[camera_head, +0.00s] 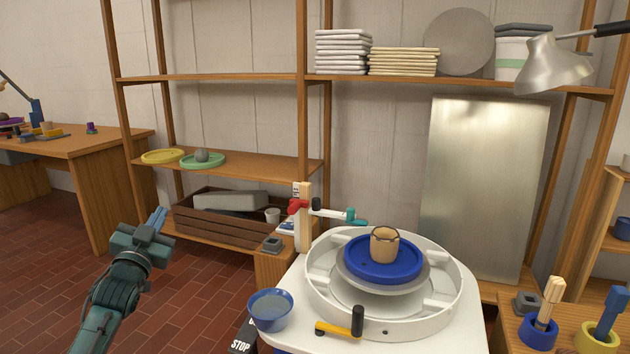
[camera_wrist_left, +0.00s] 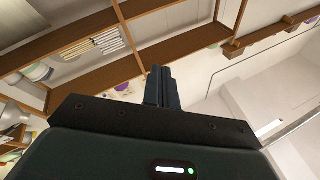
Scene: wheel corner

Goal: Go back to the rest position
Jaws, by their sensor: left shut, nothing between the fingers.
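My left gripper (camera_head: 157,218) comes in from the lower left in the head view. It is shut and empty, raised in front of the shelf and clear of everything around it. In the left wrist view its two fingers (camera_wrist_left: 162,87) are pressed together with nothing between them, and shelving and the ceiling show beyond. My right gripper is in neither view. The potter's wheel (camera_head: 440,298) stands at the centre right, with a blue bat (camera_head: 360,265) on it. A tan clay pot (camera_head: 384,247) stands upright on the bat.
A blue bowl (camera_head: 270,310) and a yellow-handled tool (camera_head: 340,324) are at the wheel table's front. A wooden crate (camera_head: 222,228) sits on the low shelf. A metal lamp (camera_head: 552,64) hangs at upper right. The floor (camera_head: 45,290) around my left arm is clear.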

